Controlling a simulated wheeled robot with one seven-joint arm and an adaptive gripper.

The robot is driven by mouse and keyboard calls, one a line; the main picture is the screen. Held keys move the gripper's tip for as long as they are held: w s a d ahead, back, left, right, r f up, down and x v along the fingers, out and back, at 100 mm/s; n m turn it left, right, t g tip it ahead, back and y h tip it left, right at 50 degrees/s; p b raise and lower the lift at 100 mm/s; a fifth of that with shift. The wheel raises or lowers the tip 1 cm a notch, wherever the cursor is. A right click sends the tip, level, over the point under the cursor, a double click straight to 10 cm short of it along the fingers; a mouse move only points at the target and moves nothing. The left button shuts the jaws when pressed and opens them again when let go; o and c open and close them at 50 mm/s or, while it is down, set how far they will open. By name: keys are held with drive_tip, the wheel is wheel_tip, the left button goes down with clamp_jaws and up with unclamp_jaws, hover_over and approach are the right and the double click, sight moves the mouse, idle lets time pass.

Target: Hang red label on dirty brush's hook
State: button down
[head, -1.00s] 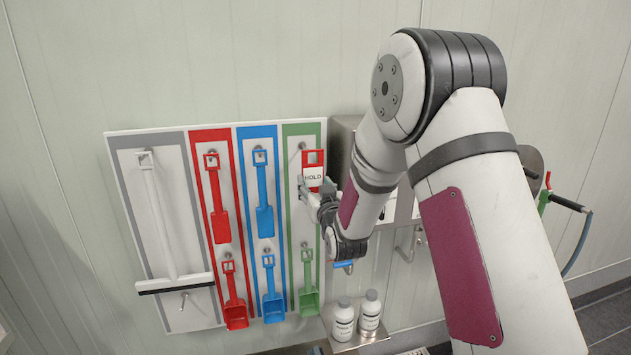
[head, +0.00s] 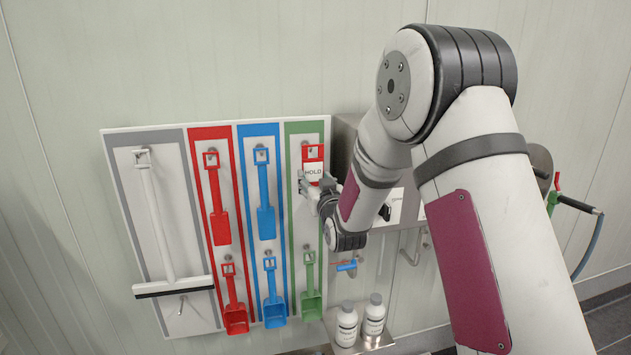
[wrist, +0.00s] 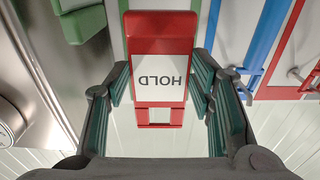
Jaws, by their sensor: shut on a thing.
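A red label (head: 313,152) with a white "HOLD" panel and a square window at its top hangs upright in my gripper (head: 318,190), in front of the upper part of the green column. In the wrist view the label (wrist: 160,62) appears upside down between my fingers (wrist: 165,85), which are shut on its sides. The upper hook (head: 305,143) of the green column shows at the label's top left edge; no brush shows there. I cannot tell whether the window is around the hook or in front of it. No dirty brush can be made out.
The tool board (head: 159,134) carries red, blue and green scoops and a white squeegee (head: 160,215). A green scoop (head: 310,290) hangs below the label. A steel cabinet (head: 345,135) stands close to the right. Two white bottles (head: 360,320) stand below on a shelf.

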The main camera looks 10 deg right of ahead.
sight(313, 182)
drive_tip(key=shift+w+b, duration=1.7)
drive_tip(key=shift+w, duration=1.05)
drive_tip(key=shift+f+b, duration=0.3)
drive_tip(key=shift+f, duration=0.5)
drive_tip(key=c, duration=0.7)
unclamp_jaws()
drive_tip(key=shift+s, duration=0.15)
drive_tip(key=s, duration=1.1)
drive_tip(key=shift+s+f, duration=0.25)
drive_tip(key=shift+s, duration=0.15)
